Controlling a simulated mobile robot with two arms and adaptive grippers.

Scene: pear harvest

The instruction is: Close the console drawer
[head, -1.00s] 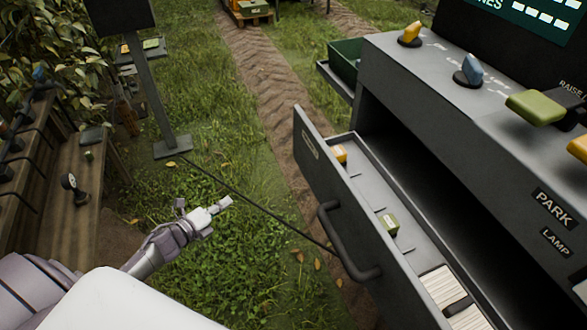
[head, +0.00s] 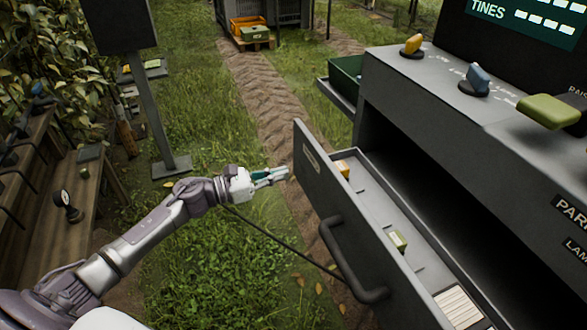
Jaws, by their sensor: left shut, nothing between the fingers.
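The console drawer (head: 322,194) is pulled out from the grey console (head: 440,100). Its front panel faces left and carries a dark bar handle (head: 345,262). Inside the drawer are an orange item, a small green item and a pale ribbed stack. My left gripper (head: 284,174) is shut and empty. In the picture it is just left of the drawer front's far upper part; whether it touches the panel I cannot tell. My right gripper is not in view.
Knobs and a green lever (head: 548,112) stand on the console top. A dark post on a base plate (head: 171,166) stands to the left, and a cable (head: 270,235) crosses the grass. A wooden bench (head: 80,210) is at the far left. Grass lies open below my left arm.

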